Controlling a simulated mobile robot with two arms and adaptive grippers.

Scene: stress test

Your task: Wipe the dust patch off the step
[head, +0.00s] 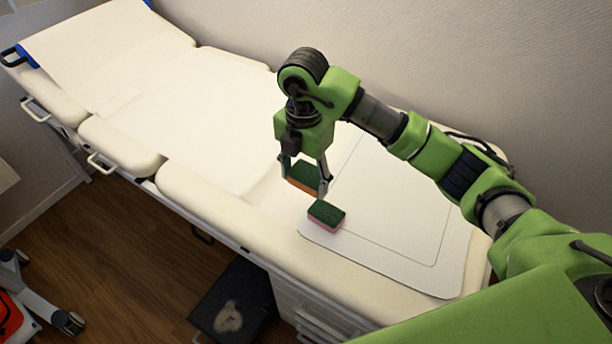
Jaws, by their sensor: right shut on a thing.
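My right gripper (306,182) is shut on a green and orange sponge (304,173) and holds it above the exam couch. A second sponge (326,214), green on top and pink below, lies on a pale board on the couch, just below and right of the gripper. The dark step (250,288) stands on the floor at the bottom, beside the couch. A pale, irregular dust patch (228,317) lies on its top. The gripper is well above and apart from the step. My left gripper is not in view.
The cream couch (215,200) runs from upper left to lower right, with the pale board (445,282) at its right end. White drawers (322,318) are right of the step. A wheeled base (45,310) stands lower left. Wooden floor (120,250) is clear between them.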

